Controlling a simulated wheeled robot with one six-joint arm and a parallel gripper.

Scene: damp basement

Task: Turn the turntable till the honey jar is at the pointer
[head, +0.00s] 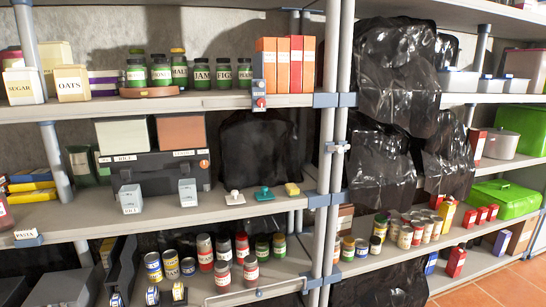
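The turntable (149,93) looks like a low, round, reddish-brown disc at the front edge of the upper left shelf. Green jars with pale labels stand on or just behind it; I cannot tell exactly which rest on it. One jar (161,75) behind the disc has a partly readable label that may say honey, but I cannot be sure. A malt jar (179,72) with a yellow lid stands to its right. I cannot make out a pointer. My gripper is not in view.
Jam (202,75) and figs (223,76) jars stand right of the turntable. Orange and red boxes (285,65) stand farther right, beside a small grey device (259,95) with a red part on the shelf edge. Sugar (23,87) and oats (71,84) containers stand left.

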